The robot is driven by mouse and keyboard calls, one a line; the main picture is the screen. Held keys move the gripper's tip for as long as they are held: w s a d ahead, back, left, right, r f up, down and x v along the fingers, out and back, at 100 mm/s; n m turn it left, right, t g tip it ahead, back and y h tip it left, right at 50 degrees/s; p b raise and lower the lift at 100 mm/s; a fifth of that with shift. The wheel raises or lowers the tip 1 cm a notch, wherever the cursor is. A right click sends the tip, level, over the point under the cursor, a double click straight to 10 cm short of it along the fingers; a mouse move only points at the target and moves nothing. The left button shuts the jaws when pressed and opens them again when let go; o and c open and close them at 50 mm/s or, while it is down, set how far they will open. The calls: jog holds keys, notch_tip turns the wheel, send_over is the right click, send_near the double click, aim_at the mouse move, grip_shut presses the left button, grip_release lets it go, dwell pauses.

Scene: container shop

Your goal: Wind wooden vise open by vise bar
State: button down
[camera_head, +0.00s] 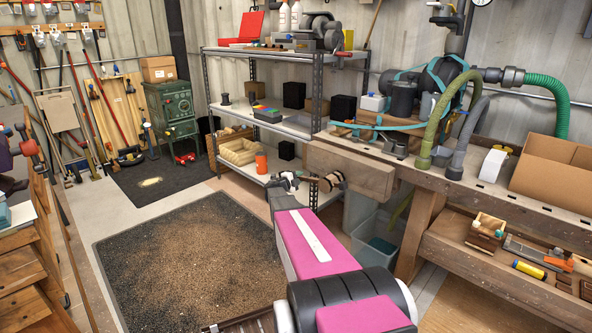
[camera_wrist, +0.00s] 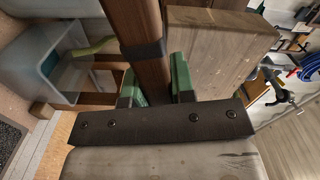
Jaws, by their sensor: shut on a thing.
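The wooden vise (camera_head: 350,173) is a thick pale block at the near left end of the workbench. Its block also shows in the wrist view (camera_wrist: 215,50), right of the bar. The vise bar (camera_wrist: 140,20) is a brown wooden rod with a dark band; it runs from the top of the wrist view down between my green fingers. My gripper (camera_wrist: 158,85) is shut on the bar beside the block. In the head view, my gripper (camera_head: 316,182) is at the left side of the vise, and the bar's brown end (camera_head: 332,180) shows there. The dark gripper body hides the bar's lower part.
The workbench (camera_head: 470,195) stretches right, with hoses and a cardboard box (camera_head: 555,168) on top. A grey bin (camera_head: 378,240) stands under the vise. A metal shelf (camera_head: 290,122) stands behind.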

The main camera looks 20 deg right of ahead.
jog(key=shift+s+d+f+n, duration=0.25)
jog(key=shift+f+n, duration=0.05)
jog(key=shift+f, duration=0.2)
jog(key=c, duration=1)
grip_release()
jog(key=shift+o, duration=0.2)
jog(key=v, duration=1)
jog(key=shift+a, duration=0.4)
jog(key=shift+s, duration=0.1)
